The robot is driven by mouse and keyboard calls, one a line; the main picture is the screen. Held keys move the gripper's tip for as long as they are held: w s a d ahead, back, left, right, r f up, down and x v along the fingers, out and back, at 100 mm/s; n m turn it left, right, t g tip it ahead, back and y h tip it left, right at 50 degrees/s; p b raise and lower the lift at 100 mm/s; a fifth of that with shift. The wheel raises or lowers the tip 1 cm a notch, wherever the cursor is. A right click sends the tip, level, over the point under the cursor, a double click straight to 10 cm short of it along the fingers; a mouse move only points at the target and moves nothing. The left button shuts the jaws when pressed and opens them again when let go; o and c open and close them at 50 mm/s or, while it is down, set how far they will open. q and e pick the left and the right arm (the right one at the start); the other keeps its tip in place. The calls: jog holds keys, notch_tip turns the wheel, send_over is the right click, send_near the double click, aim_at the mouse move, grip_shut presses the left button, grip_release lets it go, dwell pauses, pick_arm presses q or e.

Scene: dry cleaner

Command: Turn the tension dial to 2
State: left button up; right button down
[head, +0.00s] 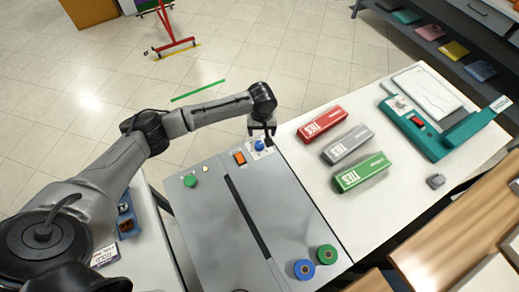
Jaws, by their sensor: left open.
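A grey machine (205,235) stands in the middle, with a long dark slot across its top. At its far edge is a small blue dial (259,146) on a white plate, which seems to be the tension dial. Its markings and pointer are too small to read. My left gripper (262,136) points down right at the dial, open, its fingers close above or beside the knob. I cannot tell whether they touch it. My right gripper is not in view.
An orange switch (239,158) and a green button (190,181) sit near the dial. Red (322,124), grey (347,145) and green (361,172) boxes lie on the white table to the right. A teal device (440,128) stands beyond them. Blue (304,269) and green (327,254) spools sit at the machine's near edge.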

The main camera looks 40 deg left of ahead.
aim_at(259, 144)
pick_arm(q)
jog(key=shift+n, duration=0.6)
jog(key=f+b, duration=0.1)
jog(key=f, duration=0.3)
jog(key=a+f, duration=0.1)
jog(key=f, duration=0.2)
jog(key=w+a+f+b, duration=0.1)
jog(key=f, duration=0.3)
jog(key=shift+w+a+f+b, duration=0.1)
jog(key=shift+a+f+b, duration=0.05)
jog(key=shift+f+b, duration=0.2)
jog(key=shift+f, duration=0.85)
